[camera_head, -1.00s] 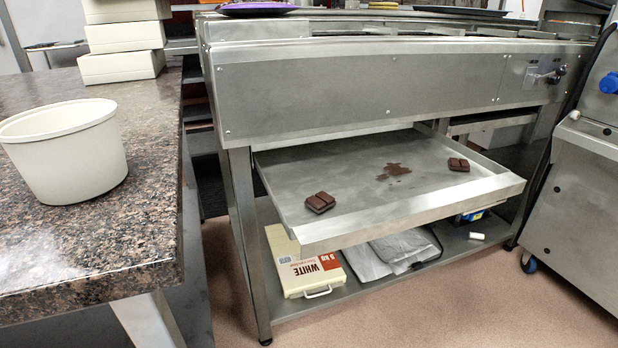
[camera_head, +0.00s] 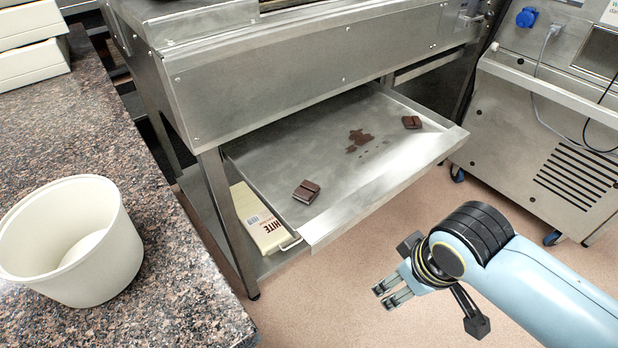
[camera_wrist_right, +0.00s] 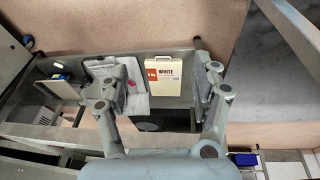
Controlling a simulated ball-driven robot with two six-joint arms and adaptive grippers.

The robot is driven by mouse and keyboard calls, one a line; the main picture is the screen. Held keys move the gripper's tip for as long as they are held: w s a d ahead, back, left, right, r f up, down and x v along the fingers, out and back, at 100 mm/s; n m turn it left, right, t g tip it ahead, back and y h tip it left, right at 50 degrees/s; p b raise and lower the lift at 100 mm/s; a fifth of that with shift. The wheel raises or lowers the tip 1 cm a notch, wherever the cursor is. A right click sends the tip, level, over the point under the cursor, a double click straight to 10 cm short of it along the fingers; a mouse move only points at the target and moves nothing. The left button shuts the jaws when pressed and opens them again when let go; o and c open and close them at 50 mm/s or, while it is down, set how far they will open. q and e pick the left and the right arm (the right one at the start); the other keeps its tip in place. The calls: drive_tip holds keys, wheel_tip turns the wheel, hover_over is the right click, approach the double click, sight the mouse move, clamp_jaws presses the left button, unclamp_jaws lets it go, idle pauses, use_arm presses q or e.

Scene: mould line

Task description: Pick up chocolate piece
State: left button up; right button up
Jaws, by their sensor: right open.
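Two dark brown chocolate pieces lie on the pulled-out metal tray (camera_head: 335,215). The nearer chocolate piece (camera_head: 306,192) is at the tray's front left, and the other chocolate piece (camera_head: 412,122) is toward its right end. My right gripper (camera_head: 384,297) is in front of the tray, to the right of the nearer piece and apart from it. It is open and empty. In the right wrist view its two fingers (camera_wrist_right: 160,90) are spread, and no chocolate shows there. My left gripper is not in view.
A white tub (camera_head: 75,245) stands on the granite counter (camera_head: 165,265) at left. Brown smears (camera_head: 359,140) mark the tray. A box labelled WHITE (camera_wrist_right: 166,75) lies on the shelf below. A steel machine (camera_head: 550,140) stands at right; floor between is clear.

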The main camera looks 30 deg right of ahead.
drive_tip(key=w+r+m+p, duration=0.1)
drive_tip(key=w+r+m, duration=0.2)
drive_tip(key=w, duration=0.2)
drive_tip(key=w+a+r+m+g+p, duration=0.1)
drive_tip(key=w+r+m, duration=0.2)
drive_tip(key=w, duration=0.3)
drive_tip(key=w+a+r+m+p, duration=0.1)
drive_tip(key=w+r+m, duration=0.2)
drive_tip(key=w, duration=0.3)
drive_tip(key=shift+w+a+r+g+y+p, duration=0.2)
drive_tip(key=shift+r+g+y+p, duration=0.15)
drive_tip(key=shift+r, duration=0.15)
drive_tip(key=w+a+r+m+g, duration=0.1)
drive_tip(key=w+a+r+m, duration=0.1)
drive_tip(key=w+r+m, duration=0.35)
drive_tip(key=n, duration=0.2)
hover_over(307, 191)
drive_tip(key=w, duration=0.1)
drive_tip(key=shift+m, duration=0.25)
drive_tip(key=f, duration=0.6)
drive_tip(key=shift+w+d+f, duration=0.1)
drive_tip(key=shift+d+f, duration=0.05)
drive_tip(key=shift+d, duration=0.1)
drive_tip(key=f, duration=0.5)
drive_tip(key=shift+s+a+b, duration=0.1)
drive_tip(key=shift+s+b, duration=0.15)
drive_tip(key=shift+b, duration=0.05)
drive_tip(key=shift+c, duration=0.5)
drive_tip(key=c, duration=0.9)
